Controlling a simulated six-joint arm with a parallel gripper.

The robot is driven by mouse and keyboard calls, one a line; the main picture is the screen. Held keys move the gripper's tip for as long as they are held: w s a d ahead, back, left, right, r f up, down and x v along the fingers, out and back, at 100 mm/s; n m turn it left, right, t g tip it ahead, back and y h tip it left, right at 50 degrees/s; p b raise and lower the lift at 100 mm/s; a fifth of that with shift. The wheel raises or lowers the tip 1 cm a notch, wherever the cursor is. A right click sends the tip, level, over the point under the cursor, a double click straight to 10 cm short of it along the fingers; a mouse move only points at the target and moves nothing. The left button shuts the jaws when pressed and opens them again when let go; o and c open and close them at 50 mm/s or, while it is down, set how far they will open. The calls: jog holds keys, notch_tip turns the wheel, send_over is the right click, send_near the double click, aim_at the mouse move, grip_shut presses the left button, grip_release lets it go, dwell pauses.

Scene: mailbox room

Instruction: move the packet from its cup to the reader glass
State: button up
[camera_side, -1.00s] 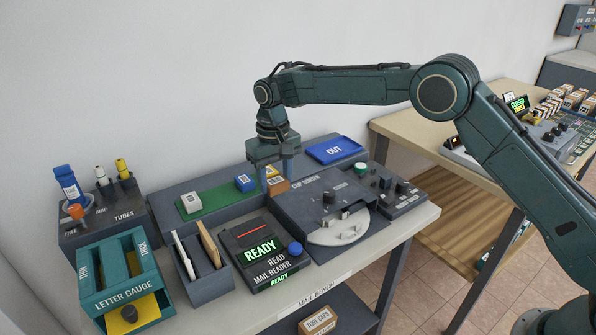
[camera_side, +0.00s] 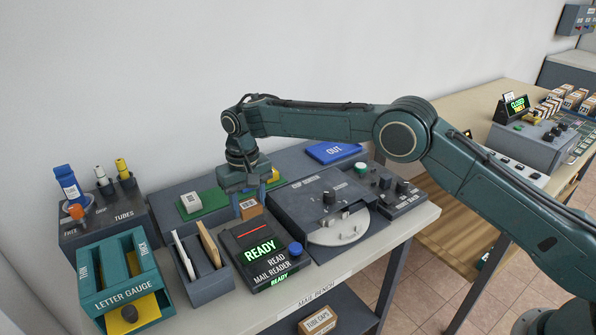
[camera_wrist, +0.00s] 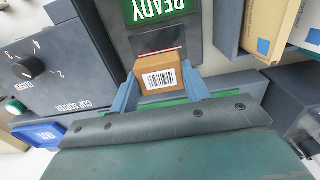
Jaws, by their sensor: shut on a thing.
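A small brown packet with a white barcode label (camera_side: 250,208) is held between the two blue fingers of my gripper (camera_side: 250,198). In the wrist view the packet (camera_wrist: 158,76) sits between the fingertips with its barcode facing the camera. My gripper is shut on it. It is just behind the mail reader (camera_side: 268,257), near the dark reader glass (camera_side: 249,233) with a red line. The glass (camera_wrist: 158,42) shows beyond the packet in the wrist view. I cannot tell the packet's exact height above the glass. The packet's cup cannot be made out.
A holder with upright letters (camera_side: 205,275) is to the left. A green strip (camera_side: 205,208) with a white packet (camera_side: 190,202) is behind. A blue OUT tray (camera_side: 335,152) lies at the back right.

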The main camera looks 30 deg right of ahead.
aim_at(252, 231)
jog(key=shift+f, duration=0.35)
jog(key=shift+f, duration=0.1)
jog(key=shift+f, duration=2)
jog(key=shift+f, duration=0.6)
dwell(0.4)
jog(key=o, duration=1.3)
jog(key=shift+r, duration=0.2)
jog(key=shift+r, duration=2.85)
